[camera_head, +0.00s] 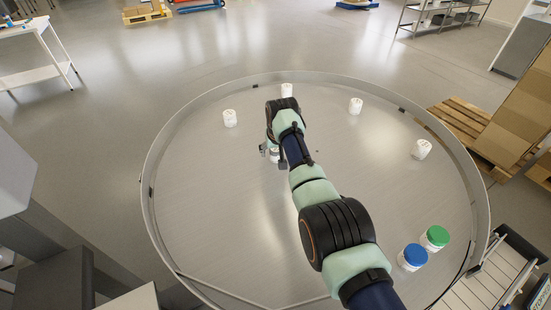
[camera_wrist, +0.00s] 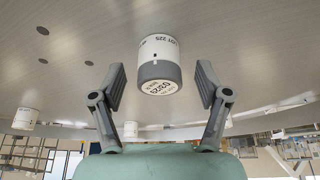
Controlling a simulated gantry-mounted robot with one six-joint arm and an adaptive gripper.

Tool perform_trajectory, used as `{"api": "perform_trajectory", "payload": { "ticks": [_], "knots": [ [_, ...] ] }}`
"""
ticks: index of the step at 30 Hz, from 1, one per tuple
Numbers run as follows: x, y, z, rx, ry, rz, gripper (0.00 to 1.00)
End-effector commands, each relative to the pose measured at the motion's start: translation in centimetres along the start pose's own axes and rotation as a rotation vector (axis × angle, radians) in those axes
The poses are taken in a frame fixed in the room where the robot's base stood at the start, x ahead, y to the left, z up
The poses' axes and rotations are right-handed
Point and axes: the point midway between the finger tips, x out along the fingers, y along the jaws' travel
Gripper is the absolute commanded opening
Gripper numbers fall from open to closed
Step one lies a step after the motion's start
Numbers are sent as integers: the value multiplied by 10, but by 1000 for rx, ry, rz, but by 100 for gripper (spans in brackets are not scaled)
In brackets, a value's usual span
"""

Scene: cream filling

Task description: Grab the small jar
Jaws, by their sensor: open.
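A small white jar with a grey end band and printed label (camera_wrist: 158,50) is in the middle of the wrist view, between my gripper's two spread fingertips or just beyond them. My gripper (camera_wrist: 160,80) is open, with a gap between each finger and the jar. In the head view my gripper (camera_head: 268,151) is low over the round table, and the jar beside it (camera_head: 275,156) is partly hidden by my arm. Other small white jars stand apart on the table: one at left (camera_head: 229,118), one at back (camera_head: 287,90), one at back right (camera_head: 355,106), one at right (camera_head: 421,149).
The round metal table (camera_head: 210,200) has a raised rim. Two larger jars, one blue-lidded (camera_head: 414,256) and one green-lidded (camera_head: 435,238), stand near its front right edge. A roller conveyor (camera_head: 490,285) adjoins there. The table's left and front middle are clear.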

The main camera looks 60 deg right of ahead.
Motion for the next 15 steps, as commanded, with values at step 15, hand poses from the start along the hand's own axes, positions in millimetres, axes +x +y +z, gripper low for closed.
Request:
{"api": "perform_trajectory", "payload": {
  "ticks": [15],
  "knots": [
    [9,0,0,1,0,0,49]
  ]
}}
